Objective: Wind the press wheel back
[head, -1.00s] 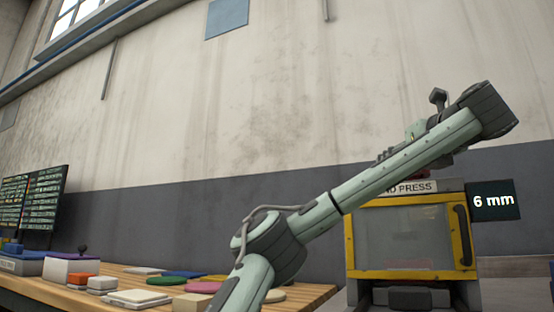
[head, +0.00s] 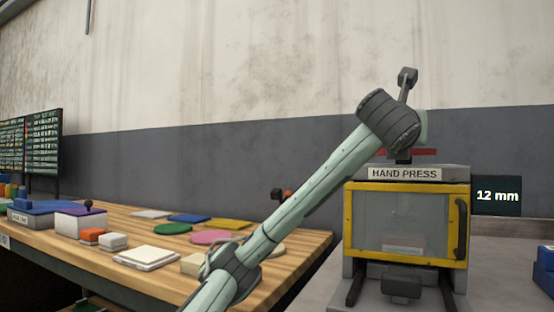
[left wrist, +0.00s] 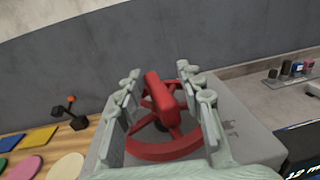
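The hand press (head: 404,173) has a yellow-framed clear door with a dark handle on its right side. A display (head: 497,196) beside it reads 12 mm. The red press wheel (head: 425,152) lies on top, mostly hidden by my left arm in the head view. In the left wrist view, the wheel (left wrist: 165,150) shows its rim, spokes and a raised red bar. My left gripper (left wrist: 158,76) has its fingers on either side of this bar, apart, with gaps visible. The gripper is hidden behind the wrist in the head view. My right gripper is not in view.
Small cylinders in a rack (left wrist: 290,72) sit beyond the press.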

